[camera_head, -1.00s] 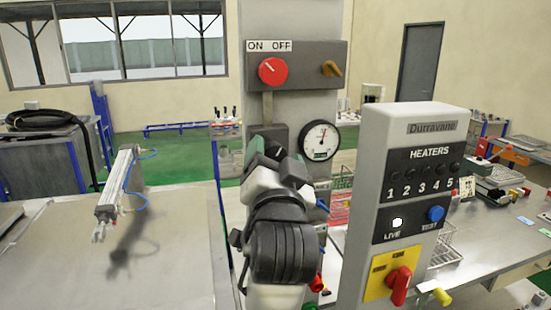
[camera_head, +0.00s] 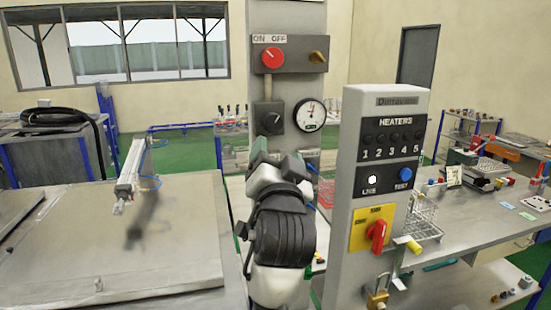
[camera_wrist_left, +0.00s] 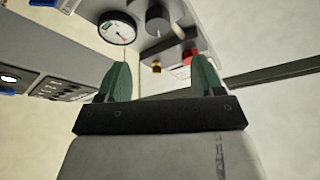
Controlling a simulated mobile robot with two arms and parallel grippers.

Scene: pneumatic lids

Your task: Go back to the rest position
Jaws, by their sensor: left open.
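My left gripper (camera_head: 282,162) is in the middle of the head view, in front of the grey control column (camera_head: 285,85). Its green fingers also show in the left wrist view (camera_wrist_left: 160,80), spread apart with nothing between them. Beyond them in the wrist view are a round gauge (camera_wrist_left: 117,28), a dark knob (camera_wrist_left: 158,20) and a red knob (camera_wrist_left: 190,57). The fingers touch none of these as far as I can see. My right gripper is not in view.
A heaters panel (camera_head: 372,200) with a red rotary switch (camera_head: 377,236) and padlock (camera_head: 377,299) stands close right of my arm. A metal table (camera_head: 185,235) with a pneumatic cylinder (camera_head: 131,172) is at left. A workbench (camera_head: 480,220) is at right.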

